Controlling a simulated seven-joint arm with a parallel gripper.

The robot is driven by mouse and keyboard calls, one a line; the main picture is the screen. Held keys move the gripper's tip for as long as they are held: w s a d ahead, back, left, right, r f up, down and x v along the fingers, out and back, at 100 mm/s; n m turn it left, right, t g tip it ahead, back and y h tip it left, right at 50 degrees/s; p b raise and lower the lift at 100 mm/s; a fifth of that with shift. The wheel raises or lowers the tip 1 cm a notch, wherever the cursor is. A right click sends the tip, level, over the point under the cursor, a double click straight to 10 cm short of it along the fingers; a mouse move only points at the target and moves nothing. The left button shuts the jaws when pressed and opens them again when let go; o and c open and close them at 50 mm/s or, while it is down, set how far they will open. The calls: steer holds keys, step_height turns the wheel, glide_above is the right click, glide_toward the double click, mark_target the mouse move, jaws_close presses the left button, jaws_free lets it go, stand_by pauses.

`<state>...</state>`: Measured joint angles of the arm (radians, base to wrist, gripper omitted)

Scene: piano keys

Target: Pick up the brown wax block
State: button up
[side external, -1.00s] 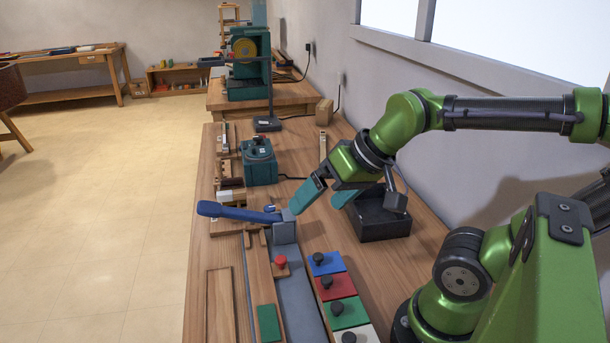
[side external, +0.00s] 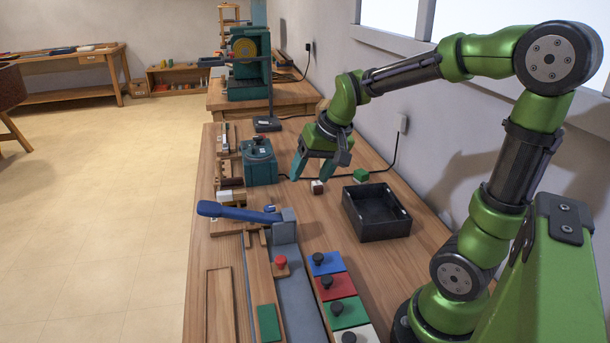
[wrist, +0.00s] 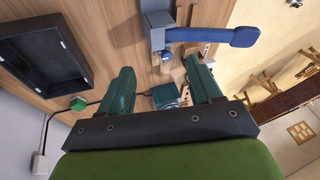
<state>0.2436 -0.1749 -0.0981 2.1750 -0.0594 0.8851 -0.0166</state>
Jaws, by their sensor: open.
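A small block with a brown top and a pale label-like front (side external: 317,187) sits on the workbench, left of the black tray; it looks like the brown wax block. My gripper (side external: 311,177) is just above and behind it in the side view, fingers pointing down, spread and empty. In the wrist view my gripper (wrist: 160,67) shows two teal fingers wide apart with nothing between them. I cannot make out the brown block in the wrist view.
A green block (side external: 360,175) stands near the wall cable, behind the black tray (side external: 378,232). A teal machine (side external: 259,163) stands left of my gripper. Colored knobbed plates line the front.

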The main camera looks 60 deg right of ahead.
steer(key=w+d+f+m+g+h, duration=0.1)
steer(key=w+d+f, duration=0.2)
steer(key=d, duration=0.6)
steer(key=w+d+f+m+g+h, duration=0.1)
steer(key=w+d+f, duration=0.2)
steer(key=d, duration=0.5)
steer(key=h, duration=0.1)
glide_above(317, 183)
steer(key=s+a, duration=0.2)
steer(key=shift+n, duration=0.3)
step_height(317, 183, down, 9)
steer(key=shift+s+r, duration=0.1)
steer(key=shift+r, duration=0.05)
steer(key=x, duration=0.5)
steer(key=shift+w+d+f, duration=0.15)
steer(key=shift+w+f, duration=0.05)
steer(key=shift+w, duration=0.1)
steer(key=c, duration=1.1)
